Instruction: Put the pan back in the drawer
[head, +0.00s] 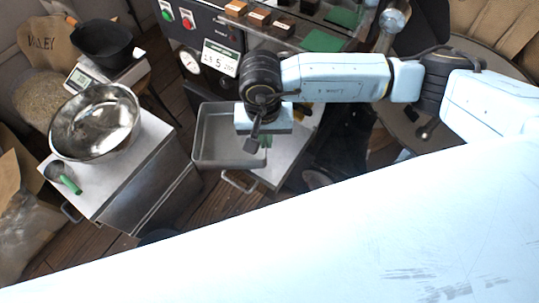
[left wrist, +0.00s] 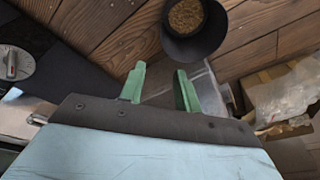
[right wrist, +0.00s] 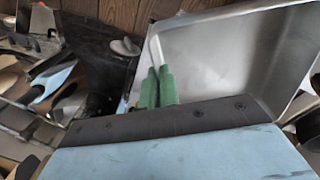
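The pan (head: 205,158) is a shallow grey metal tray with raised walls, held over the floor in the middle of the head view. My right gripper (head: 262,143) is at its right side. In the right wrist view, the green fingers (right wrist: 158,88) are almost together at the near-left rim of the pan (right wrist: 225,60), seemingly shut on it; the exact contact is hidden. My left gripper (left wrist: 160,88) is open and empty; I cannot make it out in the head view. A pale-topped cabinet with a bar handle (head: 240,183) is beside and below the pan; I cannot tell whether its drawer is open.
A steel bowl (head: 95,120) and a green-handled scoop (head: 63,177) sit on the left cabinet (head: 140,150). A black bowl (head: 103,42) is on a scale (head: 84,78). The roaster panel (head: 215,30) stands behind the pan. A large pale surface hides the lower right.

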